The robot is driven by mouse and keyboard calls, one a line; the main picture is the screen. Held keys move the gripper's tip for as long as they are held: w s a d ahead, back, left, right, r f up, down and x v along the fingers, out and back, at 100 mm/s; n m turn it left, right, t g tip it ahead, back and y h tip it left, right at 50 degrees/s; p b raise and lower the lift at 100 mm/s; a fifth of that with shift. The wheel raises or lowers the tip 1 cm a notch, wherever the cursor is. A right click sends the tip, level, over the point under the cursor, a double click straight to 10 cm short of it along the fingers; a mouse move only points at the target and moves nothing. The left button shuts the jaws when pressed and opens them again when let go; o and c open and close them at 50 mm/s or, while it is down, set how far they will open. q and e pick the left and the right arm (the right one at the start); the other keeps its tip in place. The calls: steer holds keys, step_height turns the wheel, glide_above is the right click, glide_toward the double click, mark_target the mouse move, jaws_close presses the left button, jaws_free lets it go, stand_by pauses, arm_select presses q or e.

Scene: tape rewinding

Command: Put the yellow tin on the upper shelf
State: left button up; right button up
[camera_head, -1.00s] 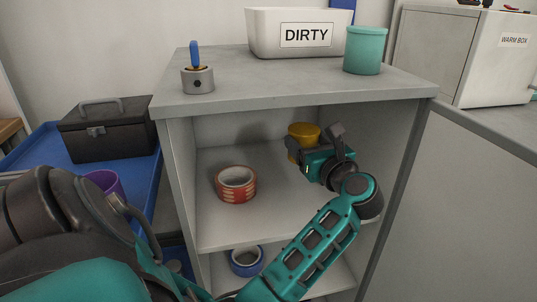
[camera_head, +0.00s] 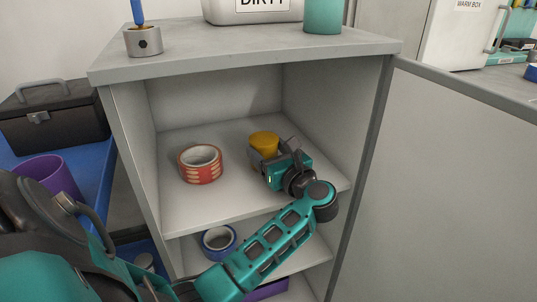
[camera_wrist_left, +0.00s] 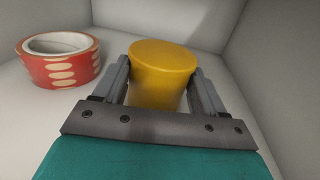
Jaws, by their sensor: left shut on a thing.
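The yellow tin (camera_head: 264,140) is in the upper compartment of the grey cabinet, over the upper shelf (camera_head: 190,208). My left gripper (camera_head: 273,152) reaches in from the front and is shut on the tin. In the left wrist view, the yellow tin (camera_wrist_left: 163,68) stands upright between the two fingers of my left gripper (camera_wrist_left: 160,80), one on each side. The tin's base is hidden by the gripper, so I cannot tell whether it touches the shelf. My right gripper is not in view.
A red patterned tape roll (camera_head: 200,164) lies on the upper shelf, left of the tin; it also shows in the left wrist view (camera_wrist_left: 58,70). A blue tape roll (camera_head: 218,243) is on the shelf below. Cabinet walls enclose both sides. An open door (camera_head: 450,190) stands at right.

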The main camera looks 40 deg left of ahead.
arm_select(q)
steer(key=shift+r, duration=0.1)
steer(key=shift+f, duration=0.2)
steer(key=o, duration=1.2)
